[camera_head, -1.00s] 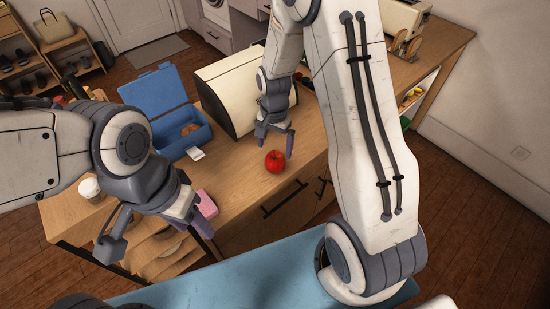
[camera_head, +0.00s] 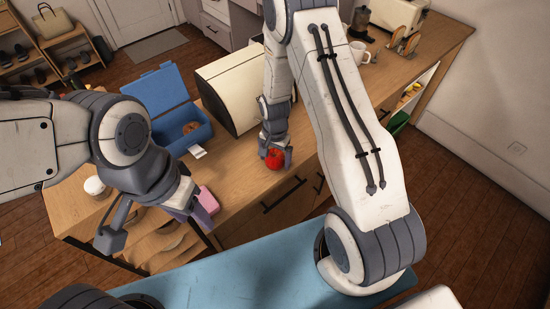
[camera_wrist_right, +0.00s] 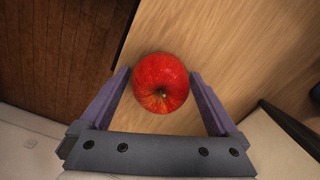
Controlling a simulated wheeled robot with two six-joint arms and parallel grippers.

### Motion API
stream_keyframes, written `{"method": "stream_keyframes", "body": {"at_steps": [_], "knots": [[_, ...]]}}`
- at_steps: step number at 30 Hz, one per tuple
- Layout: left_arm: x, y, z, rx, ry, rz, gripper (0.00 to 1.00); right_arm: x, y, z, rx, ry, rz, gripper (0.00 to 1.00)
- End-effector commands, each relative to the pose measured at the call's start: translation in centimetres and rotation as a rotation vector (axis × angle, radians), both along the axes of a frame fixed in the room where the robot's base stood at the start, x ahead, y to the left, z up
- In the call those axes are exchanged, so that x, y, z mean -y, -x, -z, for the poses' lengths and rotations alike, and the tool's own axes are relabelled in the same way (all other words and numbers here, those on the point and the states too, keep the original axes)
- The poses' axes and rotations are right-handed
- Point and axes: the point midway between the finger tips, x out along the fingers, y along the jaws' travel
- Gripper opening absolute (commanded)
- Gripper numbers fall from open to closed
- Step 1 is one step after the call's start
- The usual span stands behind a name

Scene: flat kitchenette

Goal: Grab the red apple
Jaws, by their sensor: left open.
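The red apple (camera_head: 274,159) sits on the wooden counter near its front edge. My right gripper (camera_head: 276,157) is down over it, with one finger on each side. In the right wrist view the apple (camera_wrist_right: 160,83) lies between the fingertips of the right gripper (camera_wrist_right: 160,80), with a narrow gap on both sides, so the gripper looks open. My left gripper (camera_head: 194,211) is open and empty, at the counter's front left, in front of a pink object (camera_head: 207,200).
A cream bread box (camera_head: 234,92) stands just behind the apple. An open blue box (camera_head: 160,95) with a brown item inside is at its left. A white-lidded cup (camera_head: 96,187) stands at the far left. Mugs and a toaster (camera_head: 398,17) are at the back right.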

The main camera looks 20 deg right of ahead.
Motion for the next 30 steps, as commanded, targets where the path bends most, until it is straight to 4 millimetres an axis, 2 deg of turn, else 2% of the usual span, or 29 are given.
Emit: {"method": "stream_keyframes", "body": {"at_steps": [1, 5, 6, 17, 22, 25, 30], "knots": [[0.0, 0.0, 0.0, 0.0, 0.0, 0.0, 0.5, 0.0, 0.0, 0.0, 0.0, 0.0, 0.0, 0.73], [0.0, 0.0, 0.0, 0.0, 0.0, 0.0, 0.5, 0.0, 0.0, 0.0, 0.0, 0.0, 0.0, 0.23], [0.0, 0.0, 0.0, 0.0, 0.0, 0.0, 0.5, 0.0, 0.0, 0.0, 0.0, 0.0, 0.0, 0.18], [0.0, 0.0, 0.3, 0.0, 0.0, -0.001, 0.5, 0.0, 0.0, -0.5, 0.0, 0.0, 0.0, 0.18], [0.0, 0.0, 1.1, 0.0, 0.0, -0.002, 0.5, 0.0, -0.1, -2.0, 0.004, 0.0, 0.0, 0.18], [0.0, 0.0, 1.9, 0.0, 0.0, -0.003, 0.5, 0.0, -0.2, -3.8, 0.007, 0.0, 0.0, 0.18], [0.0, 0.0, 3.2, 0.0, 0.0, -0.003, 0.5, 1.3, 3.5, -6.1, 0.004, 0.0, 0.004, 0.18]]}}
